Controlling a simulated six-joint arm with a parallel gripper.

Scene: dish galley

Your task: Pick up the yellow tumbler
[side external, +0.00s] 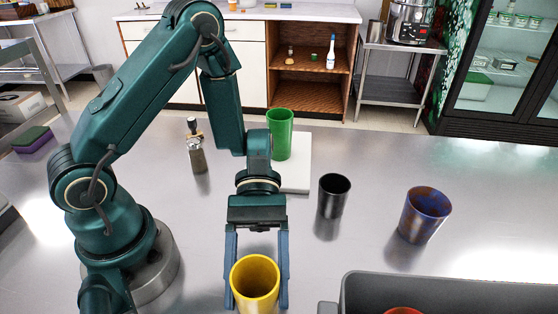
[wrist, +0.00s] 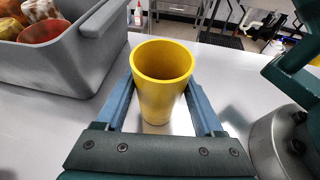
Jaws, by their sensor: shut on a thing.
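The yellow tumbler (side external: 255,285) is upright at the bottom middle of the side view. It also shows in the middle of the wrist view (wrist: 160,85), open end up. My gripper (side external: 257,275) points down over it, with one blue finger on each side of its wall. In the wrist view the fingers of my gripper (wrist: 163,100) are shut on the tumbler. The tumbler's base is cut off in the side view, and I cannot tell whether it touches the steel counter (wrist: 50,130).
A grey bin (side external: 440,289) with tumblers in it stands at the lower right. A black tumbler (side external: 332,195) and a blue-brown tumbler (side external: 424,215) stand on the counter. A green tumbler (side external: 281,135) stands on a white board (side external: 299,180). A pepper mill (side external: 196,150) stands behind my arm.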

